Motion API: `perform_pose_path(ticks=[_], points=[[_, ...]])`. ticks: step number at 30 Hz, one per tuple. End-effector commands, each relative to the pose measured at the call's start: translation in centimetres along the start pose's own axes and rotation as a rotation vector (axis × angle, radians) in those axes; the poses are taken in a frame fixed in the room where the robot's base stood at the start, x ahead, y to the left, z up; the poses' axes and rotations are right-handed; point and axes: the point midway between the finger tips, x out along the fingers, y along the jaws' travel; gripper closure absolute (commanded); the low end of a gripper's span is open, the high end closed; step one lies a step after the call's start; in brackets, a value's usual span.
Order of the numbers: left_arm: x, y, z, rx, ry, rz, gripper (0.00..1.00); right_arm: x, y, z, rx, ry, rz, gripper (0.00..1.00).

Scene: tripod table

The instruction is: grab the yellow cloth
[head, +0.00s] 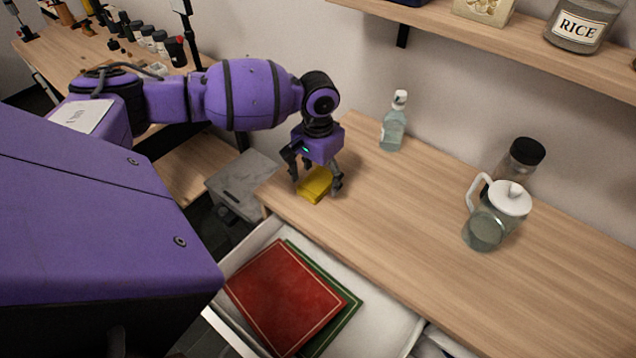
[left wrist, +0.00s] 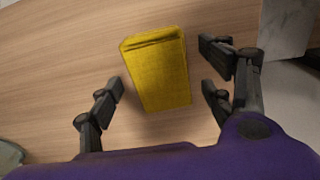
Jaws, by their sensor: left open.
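The yellow cloth (head: 315,185) is a folded block lying on the wooden counter near its left end. My left gripper (head: 317,187) is right above it, pointing down, with its fingers on either side of the cloth. In the left wrist view the cloth (left wrist: 158,75) lies between the open fingers of the left gripper (left wrist: 160,92), with bare wood showing on both sides. The fingers do not appear to touch it. My right gripper is not in view.
A clear bottle (head: 393,125), a glass pitcher with a white lid (head: 487,225) and a black-capped jar (head: 524,154) stand on the counter (head: 400,215). Below the front edge, an open drawer (head: 385,325) holds a red book (head: 280,295) and a green one. A shelf (head: 480,35) hangs above.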

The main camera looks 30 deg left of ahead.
Motion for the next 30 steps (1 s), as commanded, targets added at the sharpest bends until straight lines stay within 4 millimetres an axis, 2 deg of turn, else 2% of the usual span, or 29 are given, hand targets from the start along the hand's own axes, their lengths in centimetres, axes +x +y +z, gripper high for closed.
perform_pose_path(ticks=[7,18,26,30], points=[[0.5,0.0,-0.1,0.0,0.002,-0.001,0.27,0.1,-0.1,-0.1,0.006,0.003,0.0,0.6],[0.5,0.0,0.0,0.0,0.002,0.0,0.71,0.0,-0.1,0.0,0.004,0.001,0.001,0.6],[0.3,0.0,0.0,0.0,0.002,0.0,0.71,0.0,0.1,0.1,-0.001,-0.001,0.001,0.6],[-0.5,0.0,-0.1,0.0,0.002,0.0,0.71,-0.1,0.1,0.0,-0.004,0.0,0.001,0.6]])
